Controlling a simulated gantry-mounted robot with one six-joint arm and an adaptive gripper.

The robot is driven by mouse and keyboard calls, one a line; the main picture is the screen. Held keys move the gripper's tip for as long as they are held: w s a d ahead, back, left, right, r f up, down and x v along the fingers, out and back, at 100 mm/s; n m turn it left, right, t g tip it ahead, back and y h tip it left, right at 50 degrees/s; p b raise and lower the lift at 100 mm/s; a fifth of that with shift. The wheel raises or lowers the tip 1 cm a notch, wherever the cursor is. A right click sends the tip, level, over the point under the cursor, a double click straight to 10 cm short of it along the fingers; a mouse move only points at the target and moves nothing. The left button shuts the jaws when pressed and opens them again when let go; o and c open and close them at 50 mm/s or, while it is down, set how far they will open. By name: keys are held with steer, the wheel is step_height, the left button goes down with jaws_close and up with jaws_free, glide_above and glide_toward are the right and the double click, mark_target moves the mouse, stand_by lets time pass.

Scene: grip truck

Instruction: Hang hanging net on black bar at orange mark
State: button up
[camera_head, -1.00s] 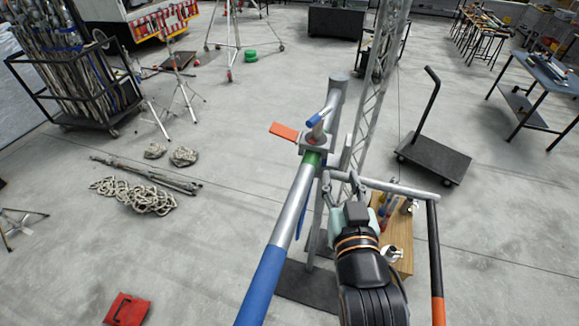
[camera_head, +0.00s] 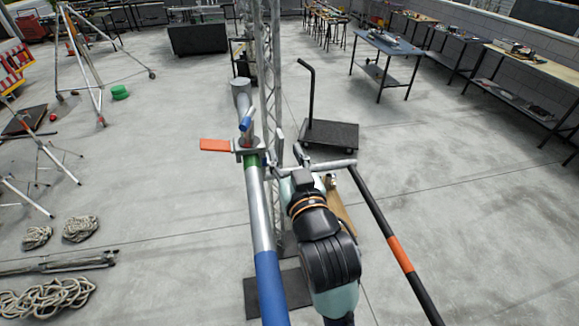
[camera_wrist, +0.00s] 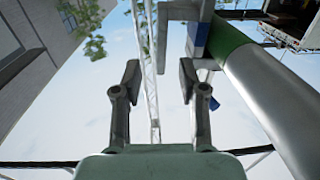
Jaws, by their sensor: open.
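The black bar (camera_head: 372,216) slopes from a grey crosspiece down to the lower right of the head view. Its orange mark (camera_head: 400,254) is a band partway along it. My gripper (camera_head: 286,157) is open, beside the crosspiece and left of the black bar's upper end. In the wrist view my gripper (camera_wrist: 157,85) has its fingers spread with nothing between them. I cannot make out a hanging net for certain. Two bundles on the floor, one at left (camera_head: 37,237) and one beside it (camera_head: 80,229), look like netting or rope.
A silver pole with blue and green bands (camera_head: 263,225) stands just left of my arm, with an orange lever (camera_head: 215,145) on its clamp. A lattice truss (camera_head: 270,75) rises behind. A black cart (camera_head: 330,134) stands beyond. Open floor lies to the right.

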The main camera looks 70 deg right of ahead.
mark_target(279, 133)
steer(key=shift+x, duration=2.9)
steer(key=shift+c, duration=0.3)
jaws_close()
steer(key=shift+r, duration=0.25)
steer(key=shift+r+p, duration=1.05)
steer(key=shift+r, duration=0.1)
steer(key=s+d+p, duration=0.1)
steer(key=s+d, duration=0.4)
steer(key=s, duration=0.1)
steer(key=shift+s, duration=0.4)
